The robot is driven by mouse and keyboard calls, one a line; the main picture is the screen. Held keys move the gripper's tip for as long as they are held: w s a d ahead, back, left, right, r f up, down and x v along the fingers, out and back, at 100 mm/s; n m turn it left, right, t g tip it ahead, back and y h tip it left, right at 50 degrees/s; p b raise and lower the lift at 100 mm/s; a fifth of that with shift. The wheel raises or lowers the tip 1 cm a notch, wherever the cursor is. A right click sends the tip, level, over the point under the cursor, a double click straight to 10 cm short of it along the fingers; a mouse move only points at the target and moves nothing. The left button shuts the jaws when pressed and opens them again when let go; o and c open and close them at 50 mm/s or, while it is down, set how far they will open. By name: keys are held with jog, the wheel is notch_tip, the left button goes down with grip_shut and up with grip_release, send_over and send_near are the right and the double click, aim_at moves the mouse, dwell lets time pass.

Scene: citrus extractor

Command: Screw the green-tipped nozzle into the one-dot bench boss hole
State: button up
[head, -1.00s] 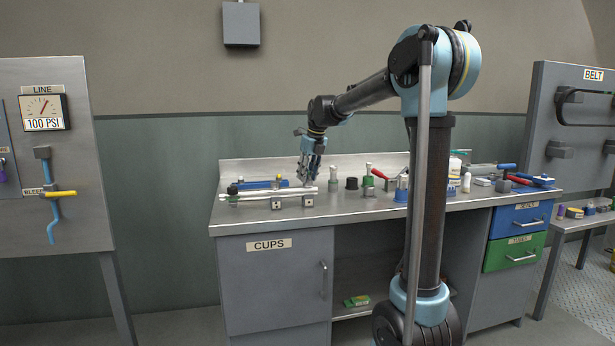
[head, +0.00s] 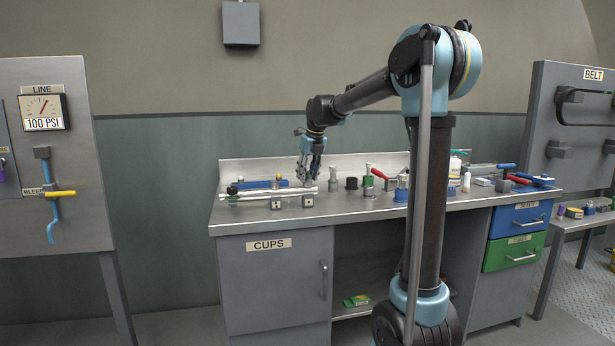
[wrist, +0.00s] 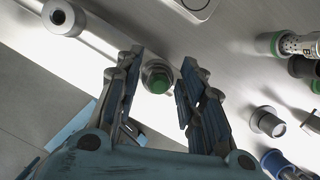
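The green-tipped nozzle (wrist: 158,80) shows end-on in the wrist view as a green disc inside a metal ring. My gripper (wrist: 156,80) is open, with one finger on each side of it and gaps between. In the head view my gripper (head: 309,178) points down over the right end of the white pipes (head: 265,196) on the bench. The nozzle cannot be made out there. Two small grey blocks (head: 307,201) stand at the bench's front edge under the pipes. Their dot marks are too small to read, so I cannot tell which is the one-dot boss.
In the wrist view, several cylindrical fittings (wrist: 267,122) lie to the right. A blue bar (head: 262,184) lies behind the pipes.

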jog(key=shift+n, duration=0.4)
jog(key=shift+n+g+y, duration=0.3)
jog(key=shift+n, duration=0.6)
jog(key=shift+n, duration=0.9)
jog(key=shift+n+g+y, duration=0.3)
jog(key=shift+n+g, duration=0.2)
jog(key=shift+n, duration=0.3)
jog(key=shift+n, duration=0.9)
